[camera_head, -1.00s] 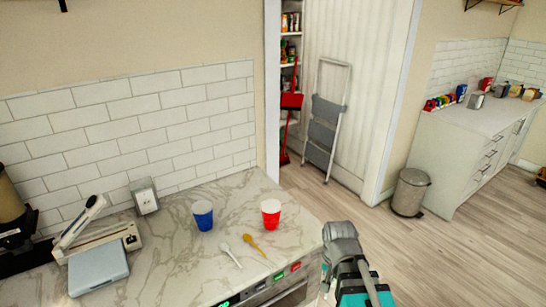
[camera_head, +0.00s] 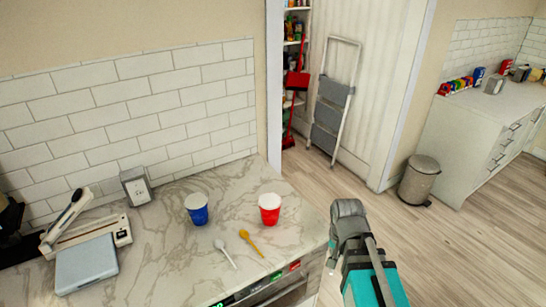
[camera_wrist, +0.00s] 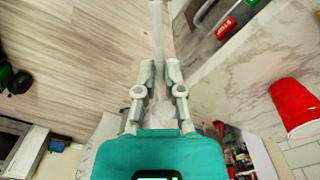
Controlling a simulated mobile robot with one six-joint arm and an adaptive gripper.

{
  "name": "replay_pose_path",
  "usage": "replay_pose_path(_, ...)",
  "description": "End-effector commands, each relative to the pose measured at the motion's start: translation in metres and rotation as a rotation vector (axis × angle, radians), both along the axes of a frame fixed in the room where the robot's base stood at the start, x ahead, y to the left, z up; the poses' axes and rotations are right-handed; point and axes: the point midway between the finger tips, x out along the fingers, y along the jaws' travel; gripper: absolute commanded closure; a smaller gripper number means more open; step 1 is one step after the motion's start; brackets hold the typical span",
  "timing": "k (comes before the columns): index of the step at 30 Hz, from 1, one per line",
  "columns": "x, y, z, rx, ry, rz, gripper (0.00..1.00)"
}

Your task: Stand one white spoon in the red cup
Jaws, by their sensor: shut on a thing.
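The red cup (camera_head: 269,210) stands upright on the marble counter, near its right end. In the wrist view the red cup (camera_wrist: 293,107) is at the right edge, apart from my gripper. My gripper (camera_wrist: 158,68) is shut on a pale, thin thing that looks like a white spoon (camera_wrist: 157,28); its long part points up the picture and a pale rounded part shows between the fingers. Another white spoon (camera_head: 225,254) lies on the counter in front of the cups. In the head view my arm is right of the counter, and the fingertips cannot be made out.
A blue cup (camera_head: 197,209) stands left of the red cup. A yellow spoon (camera_head: 251,242) lies beside the white one. A grey scale-like box (camera_head: 86,264) and a white device (camera_head: 97,238) are at the left. A bin (camera_head: 419,181) and stepladder (camera_head: 333,100) stand on the floor beyond.

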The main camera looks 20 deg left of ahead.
Motion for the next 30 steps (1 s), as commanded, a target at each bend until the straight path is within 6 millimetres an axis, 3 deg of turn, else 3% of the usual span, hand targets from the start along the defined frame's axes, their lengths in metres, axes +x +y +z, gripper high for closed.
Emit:
replay_pose_path(11, 0.008, 0.013, 0.0, 0.005, 0.032, -0.035, 1.0)
replay_pose_path(20, 0.034, 0.069, 0.003, 0.046, 0.22, -0.244, 1.0)
replay_pose_path(30, 0.061, 0.135, 0.029, 0.23, 0.553, -0.605, 1.0)
